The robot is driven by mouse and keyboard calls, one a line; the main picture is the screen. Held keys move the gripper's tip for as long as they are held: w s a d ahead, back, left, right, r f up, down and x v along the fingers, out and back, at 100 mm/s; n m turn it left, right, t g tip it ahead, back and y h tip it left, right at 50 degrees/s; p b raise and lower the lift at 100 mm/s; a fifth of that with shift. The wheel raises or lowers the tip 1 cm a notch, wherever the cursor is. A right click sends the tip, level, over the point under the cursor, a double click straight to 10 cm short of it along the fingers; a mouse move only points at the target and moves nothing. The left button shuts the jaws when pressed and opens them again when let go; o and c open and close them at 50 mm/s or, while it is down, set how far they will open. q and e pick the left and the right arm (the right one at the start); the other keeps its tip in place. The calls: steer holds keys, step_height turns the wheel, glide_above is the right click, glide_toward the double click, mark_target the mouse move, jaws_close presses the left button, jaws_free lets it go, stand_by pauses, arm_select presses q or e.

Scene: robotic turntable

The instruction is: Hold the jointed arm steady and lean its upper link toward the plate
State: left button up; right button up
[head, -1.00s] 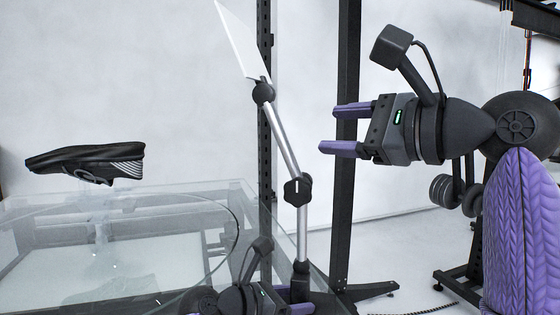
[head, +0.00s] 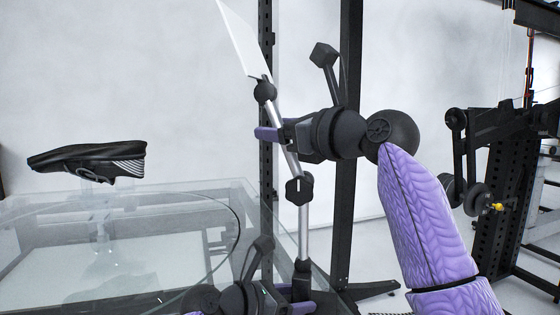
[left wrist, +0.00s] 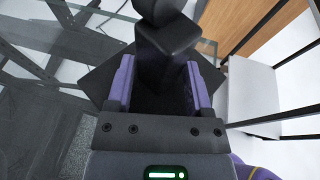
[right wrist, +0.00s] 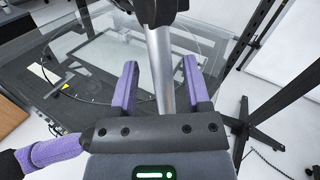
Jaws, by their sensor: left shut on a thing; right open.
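The jointed arm stands upright at the right corner of the glass table. Its black base (head: 302,268) carries a silver lower link (head: 303,235), a black middle joint (head: 299,190) and a silver upper link (head: 292,166), which tilts up and left. A white panel (head: 243,40) sits on its top joint (head: 264,92). My left gripper (left wrist: 160,75) is shut on the black base. My right gripper (right wrist: 162,85) is open around the upper link, one purple finger on each side, above the middle joint. The round glass plate (head: 190,235) is at the left.
A black shoe (head: 88,162) sits above the glass table (head: 30,215), left of the jointed arm. A dark upright post (head: 348,150) stands behind my right gripper. A black frame (head: 510,170) stands at the far right.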

steer(key=shift+f, duration=0.1)
jaws_close()
stand_by(1.3)
